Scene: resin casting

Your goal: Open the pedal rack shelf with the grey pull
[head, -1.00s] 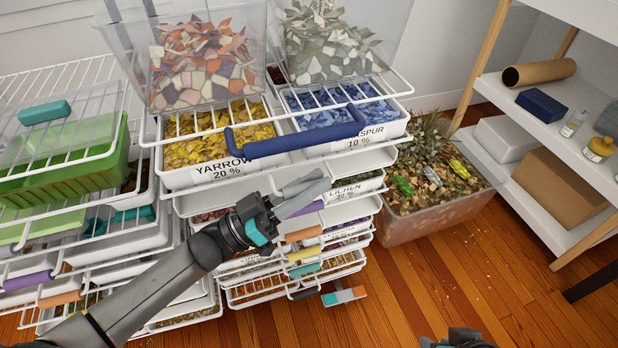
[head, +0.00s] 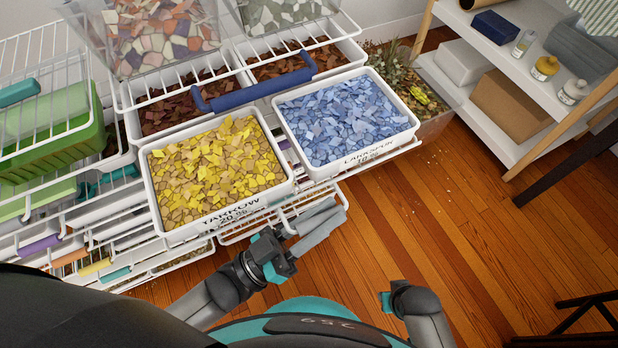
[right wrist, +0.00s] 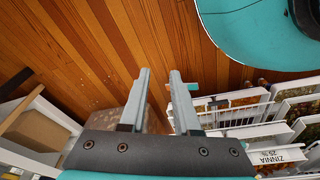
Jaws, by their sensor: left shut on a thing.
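The rack (head: 70,205) of white wire shelves stands at the left and centre. One shelf (head: 405,148) is slid well out towards me, bearing a tray of yellow pieces (head: 215,165) labelled Yarrow and a tray of blue pieces (head: 345,115) labelled Larkspur. My left gripper (head: 328,216) is just below this shelf's front edge, shut on the grey pull; its fingers cover most of the pull. My right gripper (right wrist: 160,75) is open and empty in the right wrist view, over the floor.
Above is a shelf with a blue pull (head: 255,93) and clear bins. A green bin (head: 50,130) sits at left. A planter box (head: 432,122) and white shelving (head: 500,125) stand at right.

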